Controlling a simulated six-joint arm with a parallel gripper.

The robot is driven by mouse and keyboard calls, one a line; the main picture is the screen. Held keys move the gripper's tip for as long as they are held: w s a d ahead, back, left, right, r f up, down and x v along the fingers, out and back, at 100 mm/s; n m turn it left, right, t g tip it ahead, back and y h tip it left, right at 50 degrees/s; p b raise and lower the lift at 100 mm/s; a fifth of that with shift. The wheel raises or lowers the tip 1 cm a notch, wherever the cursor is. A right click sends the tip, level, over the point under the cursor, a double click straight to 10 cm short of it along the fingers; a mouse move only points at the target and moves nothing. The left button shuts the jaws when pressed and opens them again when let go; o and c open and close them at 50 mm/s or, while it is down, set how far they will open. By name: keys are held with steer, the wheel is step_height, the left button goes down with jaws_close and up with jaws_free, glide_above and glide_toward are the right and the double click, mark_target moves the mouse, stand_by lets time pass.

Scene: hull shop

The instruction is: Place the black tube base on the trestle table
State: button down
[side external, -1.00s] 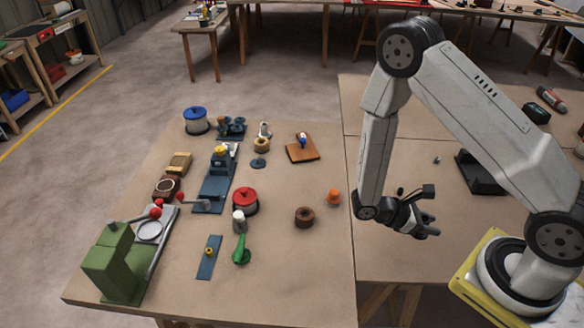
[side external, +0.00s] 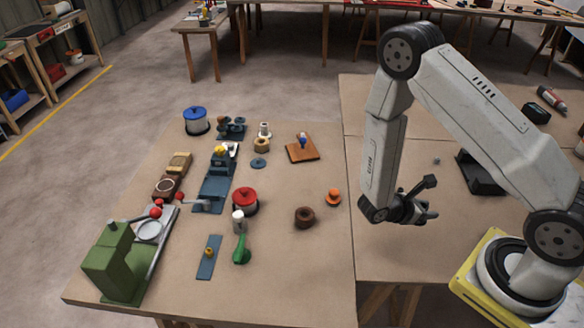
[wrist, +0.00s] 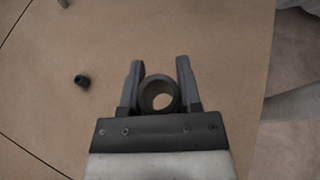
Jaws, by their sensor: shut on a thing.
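The black tube base (wrist: 148,86) is a short dark ring with an open bore, seen in the wrist view between my two fingers. My gripper (wrist: 160,66) is shut on it from both sides. In the side view my gripper (side external: 424,209) is over the right part of the trestle table (side external: 440,252), and the tube base cannot be made out there. I cannot tell how high it is above the table top.
A small dark cylinder (wrist: 82,80) stands on the table left of my gripper in the wrist view. A black tray (side external: 482,176) lies to the right. A brown ring (side external: 304,217) and an orange part (side external: 333,197) are to the left. The table's front is bare.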

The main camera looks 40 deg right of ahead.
mark_target(414, 235)
steer(key=shift+f, duration=1.85)
steer(key=shift+f, duration=1.8)
steer(key=shift+f, duration=0.1)
steer(key=shift+c, duration=1.4)
jaws_free()
steer(key=shift+r, duration=0.2)
steer(key=v, duration=1.2)
steer(key=shift+w, duration=0.1)
steer(key=shift+r, duration=0.1)
